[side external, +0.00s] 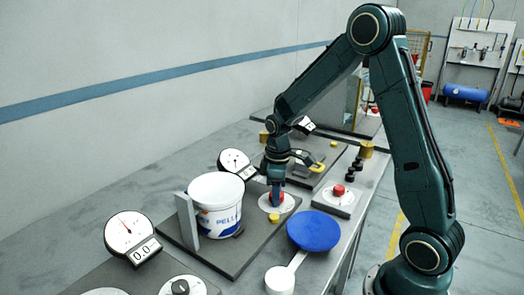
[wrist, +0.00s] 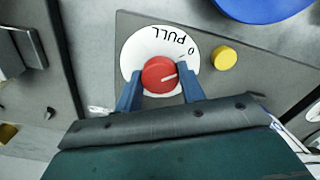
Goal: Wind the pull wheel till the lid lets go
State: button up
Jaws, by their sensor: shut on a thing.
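The pull wheel is a red knob (wrist: 160,75) on a white round dial plate (wrist: 140,48) marked PULL and 0. In the side view my gripper (side external: 276,195) reaches down onto the dial plate (side external: 289,204) and partly hides the knob. A white tub (side external: 216,190) with a PELL label stands left of it on a dark base plate (side external: 235,262).
A yellow button (wrist: 222,58) sits beside the dial. A blue round lid (side external: 314,231) lies at the plate's right. Gauges (side external: 234,161) and (side external: 132,238) stand nearby. Another red knob (side external: 339,190) is on a separate plate. A white scoop-like piece (side external: 280,279) lies in front.

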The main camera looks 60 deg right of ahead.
jog(key=m, duration=1)
dwell(0.4)
jog(key=o, duration=1)
jog(key=shift+r, duration=0.1)
notch_tip(320, 180, up, 14)
jog(key=shift+f, duration=0.15)
dwell(0.5)
